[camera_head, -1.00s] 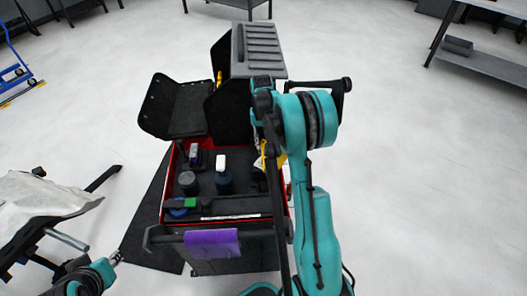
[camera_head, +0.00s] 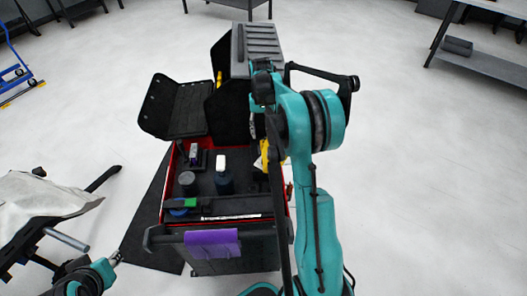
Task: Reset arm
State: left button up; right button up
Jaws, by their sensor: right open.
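My right arm rises teal from the bottom, and its large joint covers the right side of the cart. My right gripper (camera_head: 259,120) is the dark part left of that joint, above the cart's right side. It is open, with nothing seen in it, though the arm partly hides it. My left arm shows only at the lower left. Its small grey end (camera_head: 114,258) is beside the mat, and its jaws are too small to read.
A sheet-covered stand (camera_head: 40,195) is at left. A table (camera_head: 480,65) stands at the far right. The floor at right is clear.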

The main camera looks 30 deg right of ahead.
jog(key=shift+w+r, duration=0.1)
jog(key=shift+r, duration=0.75)
jog(key=shift+a+r, duration=0.15)
jog(key=shift+r, duration=0.05)
jog(key=s+a+r+n+t+h, duration=0.1)
jog(key=s+a+r+n+t, duration=0.1)
jog(key=s+a+r, duration=0.3)
jog(key=s+a+r+n+t, duration=0.15)
jog(key=s+a+r, duration=0.25)
jog(key=a, duration=0.4)
jog(key=s+a+f+n+t, duration=0.2)
jog(key=s+a+t, duration=0.3)
jog(key=s+a, duration=0.4)
jog(key=s, duration=0.3)
jog(key=shift+s+f+y, duration=0.2)
jog(key=shift+s+y, duration=0.1)
